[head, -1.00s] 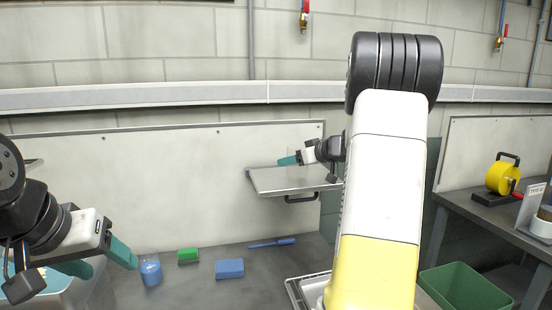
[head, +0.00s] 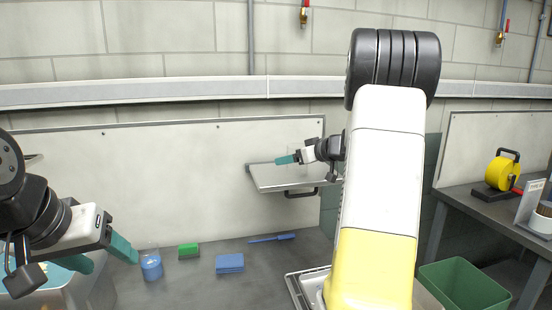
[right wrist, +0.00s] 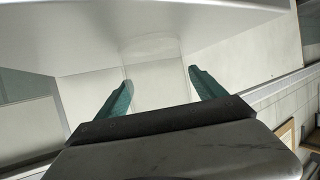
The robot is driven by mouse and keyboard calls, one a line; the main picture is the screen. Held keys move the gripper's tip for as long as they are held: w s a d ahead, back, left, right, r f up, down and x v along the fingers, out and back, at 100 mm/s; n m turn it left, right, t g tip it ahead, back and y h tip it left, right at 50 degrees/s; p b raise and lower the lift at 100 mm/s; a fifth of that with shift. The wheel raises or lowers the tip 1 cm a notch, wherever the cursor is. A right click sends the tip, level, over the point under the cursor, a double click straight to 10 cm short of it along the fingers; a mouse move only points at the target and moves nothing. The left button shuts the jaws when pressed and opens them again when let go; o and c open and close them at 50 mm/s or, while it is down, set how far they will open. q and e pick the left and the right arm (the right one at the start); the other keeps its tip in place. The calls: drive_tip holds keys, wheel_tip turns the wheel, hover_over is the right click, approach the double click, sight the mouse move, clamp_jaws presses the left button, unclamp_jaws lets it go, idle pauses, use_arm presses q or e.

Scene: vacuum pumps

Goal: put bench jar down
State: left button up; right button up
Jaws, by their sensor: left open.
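The bench jar is a small clear jar with blue contents (head: 151,268), standing upright on the grey bench at the left. My left gripper (head: 108,256) is open. My right gripper (head: 289,159) is at the wall shelf. In the right wrist view its two teal fingers (right wrist: 158,88) stand apart, on either side of a clear, faint jar (right wrist: 155,62). Whether they press on that jar cannot be told.
A green block (head: 188,250), a blue block (head: 229,263) and a blue pen-like tool (head: 271,239) lie on the bench right of the jar. The metal shelf (head: 290,180) juts from the wall panel. A green bin (head: 462,287) stands at lower right.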

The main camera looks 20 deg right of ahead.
drive_tip(key=shift+s, duration=0.1)
drive_tip(key=v, duration=0.7)
drive_tip(key=shift+s+d+r, duration=0.1)
drive_tip(key=shift+s+r, duration=0.05)
drive_tip(key=shift+s, duration=0.1)
idle(0.4)
drive_tip(key=shift+s+d+r, duration=0.2)
drive_tip(key=shift+s, duration=0.2)
clamp_jaws()
idle(0.3)
idle(1.3)
